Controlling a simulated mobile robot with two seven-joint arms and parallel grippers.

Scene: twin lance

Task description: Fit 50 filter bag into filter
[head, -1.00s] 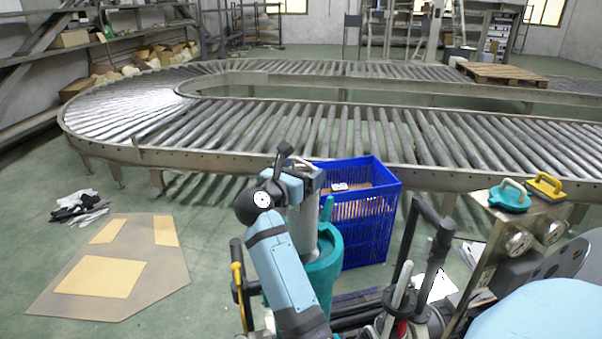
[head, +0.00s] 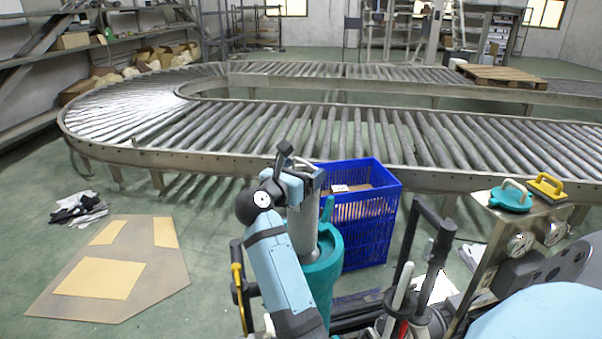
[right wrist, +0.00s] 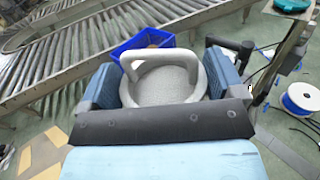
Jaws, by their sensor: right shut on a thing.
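My right gripper (head: 306,180) is shut on the filter bag (head: 302,232), a grey, upright cylinder that hangs below it. In the right wrist view the bag's round grey top (right wrist: 172,88) and its looped handle (right wrist: 150,62) show between my two blue fingers. The filter (head: 322,285) is a teal, round housing under and behind the bag. The bag's lower end overlaps the filter's mouth in the head view. My arm hides part of both, so I cannot tell how deep the bag sits. My left gripper is not in view.
A blue crate (head: 372,230) stands just behind the filter. A roller conveyor (head: 260,160) curves behind it. A metal stand with gauges (head: 520,243) and teal and yellow handled tools is on the right. A brown panel (head: 115,265) lies on the floor at left.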

